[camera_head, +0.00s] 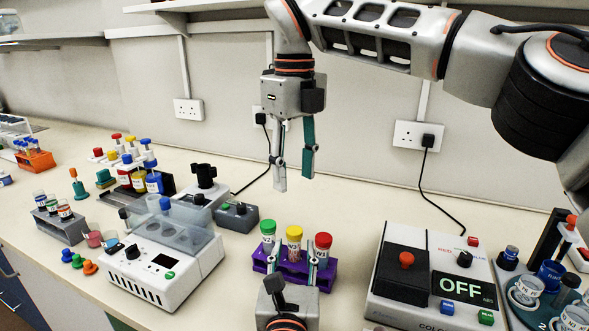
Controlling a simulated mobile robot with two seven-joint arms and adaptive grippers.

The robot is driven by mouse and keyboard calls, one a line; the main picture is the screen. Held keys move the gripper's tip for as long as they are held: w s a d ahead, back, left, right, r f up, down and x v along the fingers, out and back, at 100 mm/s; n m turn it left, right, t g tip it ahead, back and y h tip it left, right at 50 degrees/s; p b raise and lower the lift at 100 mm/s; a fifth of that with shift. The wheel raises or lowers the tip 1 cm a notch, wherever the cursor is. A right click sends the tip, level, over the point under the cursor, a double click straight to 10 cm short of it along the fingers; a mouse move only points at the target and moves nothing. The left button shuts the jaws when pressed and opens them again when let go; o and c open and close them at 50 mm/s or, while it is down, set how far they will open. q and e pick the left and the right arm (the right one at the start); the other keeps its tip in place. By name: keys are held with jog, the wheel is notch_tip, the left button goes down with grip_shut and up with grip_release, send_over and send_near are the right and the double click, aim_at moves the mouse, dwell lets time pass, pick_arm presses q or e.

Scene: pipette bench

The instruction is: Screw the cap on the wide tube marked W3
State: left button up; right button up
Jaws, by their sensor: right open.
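A purple rack (328,276) holds three capped tubes: a green-capped tube (268,229), a yellow-capped tube (294,235) and a red-capped tube (323,242). Their labels are too small to read, so I cannot tell which is W3. My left gripper (293,256) is at the rack's near side with its fingers apart. The yellow-capped tube shows between them; I see no clear contact. My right gripper (294,158) hangs above and behind the rack, open and empty, pointing down. Loose green (67,255), blue (77,261) and orange (89,267) caps lie at the left front.
A white machine (165,270) stands left of the rack, with a small grey box (237,217) behind it. A device reading OFF (460,288) stands at right. A grey rack of small vials (72,229) is at far left. Bench behind the purple rack is clear.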

pick_arm(q)
jog(key=s, duration=0.9)
jog(key=shift+s+a, duration=0.2)
jog(key=shift+a, duration=0.1)
